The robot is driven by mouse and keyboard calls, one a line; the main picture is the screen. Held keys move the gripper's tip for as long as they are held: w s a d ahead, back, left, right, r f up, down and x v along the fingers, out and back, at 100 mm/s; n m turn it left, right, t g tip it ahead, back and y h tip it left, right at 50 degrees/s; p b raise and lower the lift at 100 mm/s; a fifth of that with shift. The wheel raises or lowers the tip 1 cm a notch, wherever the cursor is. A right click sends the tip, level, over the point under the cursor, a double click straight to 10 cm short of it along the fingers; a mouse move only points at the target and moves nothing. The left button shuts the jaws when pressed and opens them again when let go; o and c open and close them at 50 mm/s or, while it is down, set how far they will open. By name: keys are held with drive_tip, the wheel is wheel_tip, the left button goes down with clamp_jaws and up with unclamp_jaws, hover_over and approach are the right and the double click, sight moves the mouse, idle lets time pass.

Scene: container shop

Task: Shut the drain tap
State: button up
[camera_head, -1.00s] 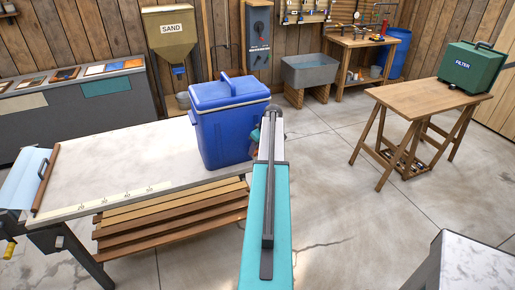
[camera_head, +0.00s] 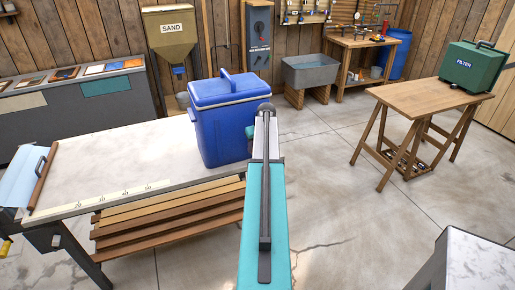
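A blue cooler (camera_head: 222,132) with a white band under its lid and a raised blue handle stands upright near the right end of the white-topped bench (camera_head: 120,160). No drain tap shows on the faces I can see. The cooler's right side is partly covered by my teal and grey arm, which reaches up from the bottom middle of the picture. My gripper is hidden behind the arm, close to the cooler's right side. I cannot tell whether it touches anything.
A wooden table (camera_head: 425,98) with a green FILTER case (camera_head: 472,66) stands at right. Wooden slats (camera_head: 165,220) lie under the bench.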

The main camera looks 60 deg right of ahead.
drive_tip(key=shift+m, duration=0.5)
drive_tip(key=o, duration=0.8)
drive_tip(key=shift+c, duration=0.2)
drive_tip(key=shift+r, duration=0.15)
drive_tip(key=b+v, duration=0.4)
drive_tip(key=v, duration=0.9)
drive_tip(key=shift+a+r, duration=0.2)
drive_tip(key=shift+r, duration=0.1)
